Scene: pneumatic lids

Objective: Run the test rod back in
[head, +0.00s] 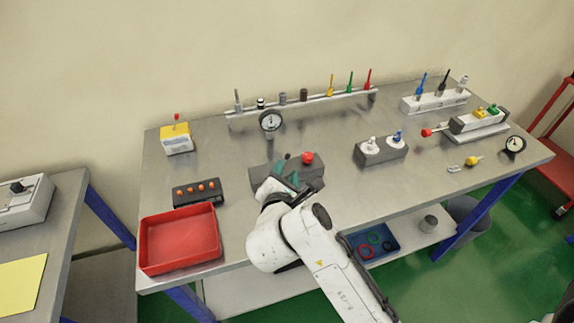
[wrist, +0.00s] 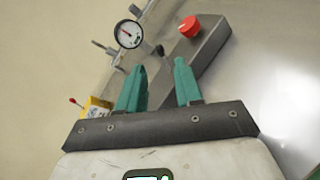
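My gripper (head: 286,174) hangs over a dark grey block (head: 315,172) in the middle of the bench. Its two green fingers stand apart with nothing between them, as the wrist view (wrist: 160,82) shows. The block bears a red mushroom button (head: 307,158) and a small black-tipped lever (head: 287,156). In the wrist view the lever's black tip (wrist: 160,50) shows just beyond the gap between the fingers. At the right, a thin rod with a red ball end (head: 426,132) sticks out leftward from a grey cylinder unit (head: 472,122). I cannot tell for sure that this is the test rod.
A round gauge (head: 270,121) stands behind the block. A rack with several coloured tools (head: 300,103) lines the back. A red tray (head: 178,258) and a dark strip with orange knobs (head: 197,204) lie left. A block with two valves (head: 381,151) stands right. Bare bench lies between.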

